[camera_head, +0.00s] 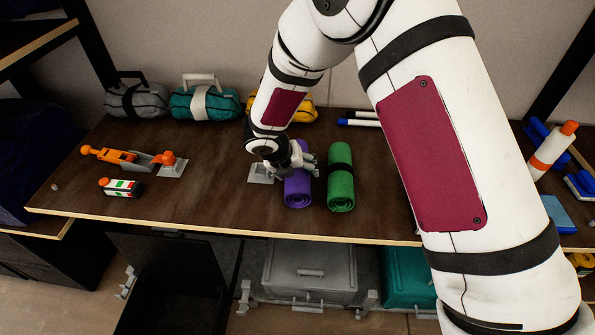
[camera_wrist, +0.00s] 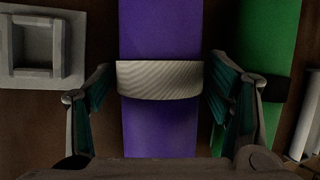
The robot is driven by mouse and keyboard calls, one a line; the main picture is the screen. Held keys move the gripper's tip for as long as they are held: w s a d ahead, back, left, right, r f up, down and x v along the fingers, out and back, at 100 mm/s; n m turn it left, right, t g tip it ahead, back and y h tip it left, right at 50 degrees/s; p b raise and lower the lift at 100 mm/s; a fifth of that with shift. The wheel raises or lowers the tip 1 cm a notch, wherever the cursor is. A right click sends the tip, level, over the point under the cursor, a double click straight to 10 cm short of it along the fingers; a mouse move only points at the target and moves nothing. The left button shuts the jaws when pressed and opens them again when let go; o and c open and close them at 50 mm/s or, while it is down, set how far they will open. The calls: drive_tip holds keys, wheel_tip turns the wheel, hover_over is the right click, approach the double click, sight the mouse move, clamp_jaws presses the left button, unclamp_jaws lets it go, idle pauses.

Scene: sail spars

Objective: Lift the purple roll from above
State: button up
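The purple roll (camera_head: 297,190) lies on the brown table near its front edge, with its round end facing front. In the wrist view the purple roll (camera_wrist: 160,30) runs from top to bottom, with a pale ribbed band (camera_wrist: 159,80) around its middle. My gripper (camera_head: 303,160) is directly over the roll, pointing down, and hides its rear part. In the wrist view my gripper (camera_wrist: 160,88) is open, with one finger on each side of the roll at the band. A small gap shows at the left finger; contact at the right finger cannot be told.
A green roll (camera_head: 341,188) with a dark band lies close to the right, near my right finger. A grey fixture (camera_head: 261,173) sits just left of the purple roll. Several bags stand along the wall. An orange tool (camera_head: 125,156) lies farther left.

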drive_tip(key=c, duration=1)
drive_tip(key=shift+r, duration=0.1)
